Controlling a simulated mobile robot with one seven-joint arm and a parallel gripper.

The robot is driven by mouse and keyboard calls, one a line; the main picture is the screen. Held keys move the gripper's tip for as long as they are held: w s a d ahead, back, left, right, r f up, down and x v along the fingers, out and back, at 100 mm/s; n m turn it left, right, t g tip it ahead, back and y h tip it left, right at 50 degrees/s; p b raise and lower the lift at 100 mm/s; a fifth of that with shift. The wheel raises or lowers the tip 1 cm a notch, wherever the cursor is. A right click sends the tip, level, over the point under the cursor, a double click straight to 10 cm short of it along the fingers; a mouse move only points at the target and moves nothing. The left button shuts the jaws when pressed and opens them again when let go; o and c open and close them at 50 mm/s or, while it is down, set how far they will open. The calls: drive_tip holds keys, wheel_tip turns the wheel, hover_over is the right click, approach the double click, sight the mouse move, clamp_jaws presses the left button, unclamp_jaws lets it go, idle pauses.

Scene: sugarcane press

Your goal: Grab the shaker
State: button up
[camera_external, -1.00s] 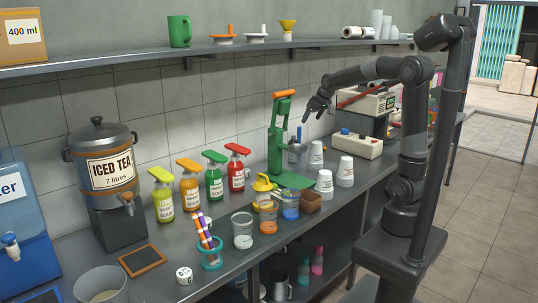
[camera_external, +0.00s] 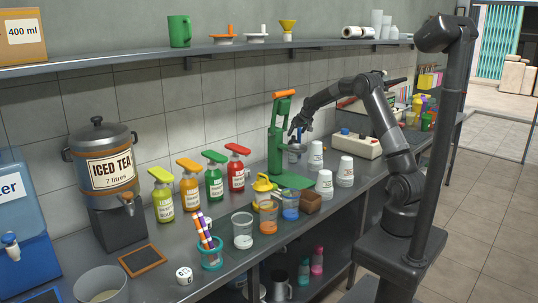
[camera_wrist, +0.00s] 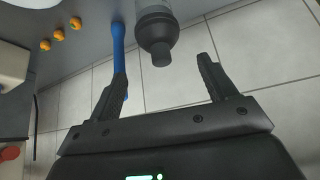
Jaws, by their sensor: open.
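The shaker (camera_wrist: 157,30) is grey with a dark, rounded cap. In the wrist view it is at the top centre, cut off by the edge, with its cap toward the space between my fingers. In the external view a grey vessel (camera_external: 295,155), likely the shaker, stands beside the green press, partly hidden by my gripper (camera_external: 295,130). My gripper also shows in the wrist view (camera_wrist: 162,77); its fingers are spread, with nothing between them. The shaker is just ahead of the fingertips and appears apart from them.
A blue handle-like object (camera_wrist: 118,45) lies close beside the left finger. The green press (camera_external: 279,140) stands just left of my gripper. The tiled wall is close.

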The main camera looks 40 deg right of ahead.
sight(293, 138)
drive_tip(key=shift+x, duration=3.55)
drive_tip(key=shift+r, duration=0.15)
clamp_jaws()
